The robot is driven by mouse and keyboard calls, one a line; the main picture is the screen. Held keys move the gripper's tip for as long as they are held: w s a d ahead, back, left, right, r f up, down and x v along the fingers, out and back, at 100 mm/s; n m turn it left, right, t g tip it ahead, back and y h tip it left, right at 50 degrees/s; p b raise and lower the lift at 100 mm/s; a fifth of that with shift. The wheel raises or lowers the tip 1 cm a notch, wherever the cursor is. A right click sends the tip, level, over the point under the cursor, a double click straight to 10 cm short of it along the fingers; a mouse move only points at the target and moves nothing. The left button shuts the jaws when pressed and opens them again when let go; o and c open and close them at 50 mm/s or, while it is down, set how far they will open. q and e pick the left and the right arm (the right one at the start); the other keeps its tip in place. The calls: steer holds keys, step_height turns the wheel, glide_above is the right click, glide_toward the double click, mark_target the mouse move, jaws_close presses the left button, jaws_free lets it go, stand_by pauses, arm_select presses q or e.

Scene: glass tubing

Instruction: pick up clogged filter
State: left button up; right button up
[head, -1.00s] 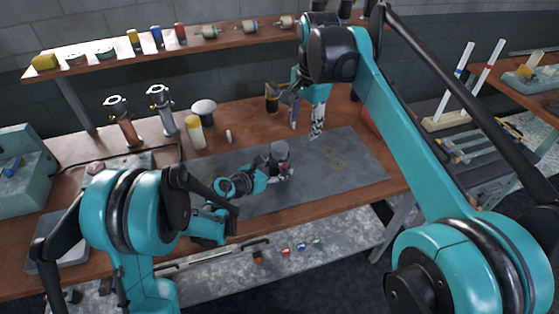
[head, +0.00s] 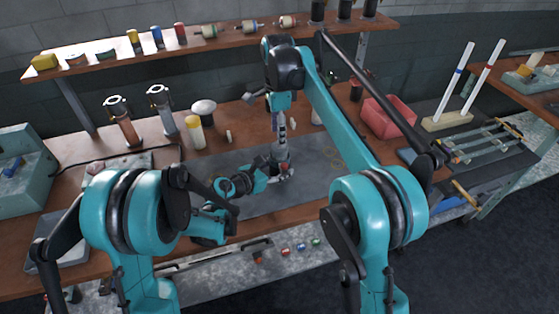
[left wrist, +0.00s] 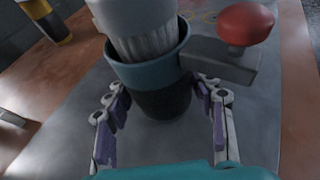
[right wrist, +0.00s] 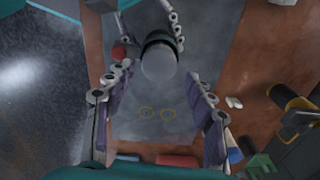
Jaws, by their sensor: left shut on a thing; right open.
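A pale filter with a pleated white body (left wrist: 145,42) sits partly inside a teal and black cup (left wrist: 150,72) with a red knob (left wrist: 247,24) on its side arm. My left gripper (left wrist: 165,115) is shut on the cup, a finger on each side, and holds it upright at the mat. In the right wrist view the filter's round grey top (right wrist: 158,63) lies ahead of and between the fingers of my right gripper (right wrist: 160,85). My right gripper is open and empty above the filter. In the head view my right gripper (head: 282,132) hides part of the filter.
A grey mat (head: 225,200) covers the bench's middle. A red bin (head: 387,117) stands at the right. A shelf (head: 110,55) runs along the back.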

steer(key=f, duration=0.5)
steer(key=shift+d+f, duration=0.2)
steer(key=shift+f, duration=0.15)
jaws_close()
step_height(320, 180, up, 12)
steer(key=s+d, duration=0.2)
steer(key=s, duration=0.6)
steer(key=s+d, duration=0.3)
steer(key=s, duration=0.6)
steer(key=shift+d, duration=0.3)
arm_select(q)
steer(key=o, duration=1.4)
steer(key=shift+c, duration=0.2)
